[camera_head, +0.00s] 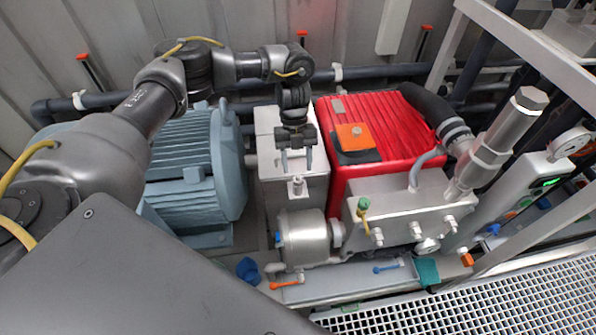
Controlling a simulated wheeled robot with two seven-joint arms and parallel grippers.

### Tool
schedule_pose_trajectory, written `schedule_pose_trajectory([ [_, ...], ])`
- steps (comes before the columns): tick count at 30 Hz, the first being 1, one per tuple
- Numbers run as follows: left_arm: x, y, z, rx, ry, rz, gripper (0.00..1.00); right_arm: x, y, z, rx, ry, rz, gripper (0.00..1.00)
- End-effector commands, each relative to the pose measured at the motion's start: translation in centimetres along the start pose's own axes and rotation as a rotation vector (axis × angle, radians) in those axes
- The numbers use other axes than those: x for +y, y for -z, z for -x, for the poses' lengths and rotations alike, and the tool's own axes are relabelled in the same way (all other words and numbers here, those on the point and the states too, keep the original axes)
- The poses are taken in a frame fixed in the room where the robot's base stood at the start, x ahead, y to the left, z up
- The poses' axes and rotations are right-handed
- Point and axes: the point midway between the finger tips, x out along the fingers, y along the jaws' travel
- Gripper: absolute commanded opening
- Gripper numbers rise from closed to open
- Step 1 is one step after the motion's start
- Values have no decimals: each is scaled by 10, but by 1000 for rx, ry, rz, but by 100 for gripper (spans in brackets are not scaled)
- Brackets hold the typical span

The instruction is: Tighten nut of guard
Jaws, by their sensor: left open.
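A grey metal guard (268,133) stands upright between the blue motor and the red pump. A small light nut or stud (297,184) shows on its front top edge. My left gripper (296,167) points down over the guard, its two fingers apart and empty. The fingertips are just above the nut; I cannot tell whether they touch it. My left arm comes in from the left and arches over the motor. My right gripper is not in view.
The ribbed blue motor (190,165) is left of the guard, the red pump (395,140) right of it. A silver cylinder (305,240) and a steel manifold (420,205) with fittings stand in front. Pipes run along the back wall. A white grating (500,300) lies at front right.

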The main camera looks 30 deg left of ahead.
Motion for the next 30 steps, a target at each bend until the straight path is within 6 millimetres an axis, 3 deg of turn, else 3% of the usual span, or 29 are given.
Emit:
schedule_pose_trajectory([
  [6, -1, -1, 44, -5, 1, 0, 49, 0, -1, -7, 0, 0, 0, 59],
  [12, 0, -1, 69, -2, 0, 2, 49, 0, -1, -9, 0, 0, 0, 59],
  [30, 0, 0, 75, 0, 0, 1, 49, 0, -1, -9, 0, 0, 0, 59],
])
